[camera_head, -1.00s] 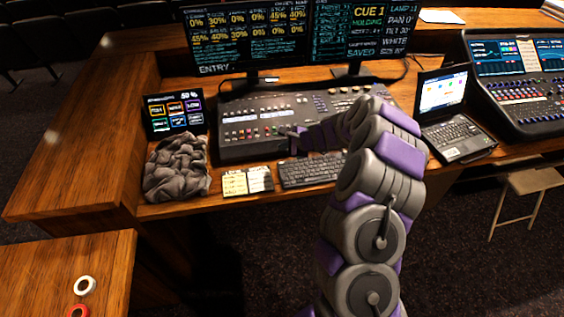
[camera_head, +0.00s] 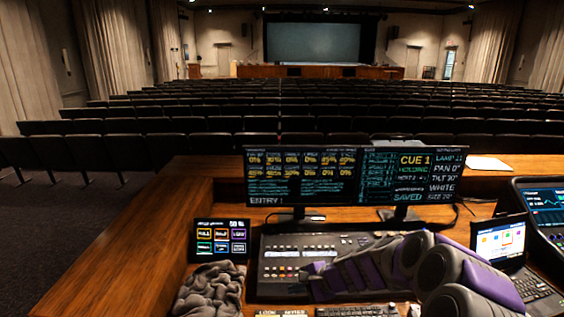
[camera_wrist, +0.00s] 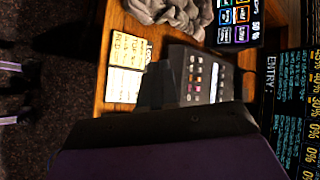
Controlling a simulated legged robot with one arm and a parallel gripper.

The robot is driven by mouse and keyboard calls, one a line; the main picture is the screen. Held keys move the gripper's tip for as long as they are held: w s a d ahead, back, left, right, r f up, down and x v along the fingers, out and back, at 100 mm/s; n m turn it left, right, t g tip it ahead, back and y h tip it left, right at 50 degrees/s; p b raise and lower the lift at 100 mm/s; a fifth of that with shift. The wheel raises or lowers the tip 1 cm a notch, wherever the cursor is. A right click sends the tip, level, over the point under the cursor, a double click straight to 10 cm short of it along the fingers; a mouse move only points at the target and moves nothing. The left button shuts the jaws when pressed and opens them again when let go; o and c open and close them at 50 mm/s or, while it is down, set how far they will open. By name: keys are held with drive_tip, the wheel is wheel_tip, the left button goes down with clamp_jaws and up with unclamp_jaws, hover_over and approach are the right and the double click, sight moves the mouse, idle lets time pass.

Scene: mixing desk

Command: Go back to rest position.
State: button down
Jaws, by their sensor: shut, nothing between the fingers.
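My gripper (camera_head: 312,268) is at the left end of my grey and purple arm, in front of the lighting console (camera_head: 290,240). In the wrist view my gripper (camera_wrist: 157,85) shows as dark fingers held together, with nothing between them. Part of the console (camera_wrist: 200,75) shows just beyond the fingertips. I cannot tell the exact gap between the fingertips and the console. My arm hides much of the console's right side.
Two monitors (camera_head: 300,178) stand behind the console. A small touch screen (camera_head: 220,238) and a crumpled grey cloth (camera_head: 210,290) are at the left, a laptop (camera_head: 500,240) at the right. Paper notes (camera_wrist: 124,68) lie near the desk edge. Rows of seats (camera_head: 290,122) fill the hall beyond.

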drive_tip(key=s+a+r+n+g+h, duration=0.15)
drive_tip(key=s+r+n, duration=0.25)
drive_tip(key=s, duration=0.6)
drive_tip(key=s+a+r+n+g, duration=0.2)
drive_tip(key=s+r+n+g, duration=0.15)
drive_tip(key=s, duration=0.65)
drive_tip(key=s+d+n+h, duration=0.1)
drive_tip(key=s+d+h, duration=0.1)
drive_tip(key=s+d, duration=0.2)
drive_tip(key=s+d+r+n+h, duration=0.1)
drive_tip(key=s+d, duration=0.3)
drive_tip(key=s, duration=0.7)
drive_tip(key=s+d+n+g+h, duration=0.1)
drive_tip(key=s+d+n+h, duration=0.2)
drive_tip(key=s+d, duration=0.2)
drive_tip(key=s, duration=0.3)
drive_tip(key=shift+s+r+h, duration=0.15)
drive_tip(key=shift+s+h, duration=0.05)
drive_tip(key=shift+h, duration=0.15)
drive_tip(key=shift+w, duration=0.1)
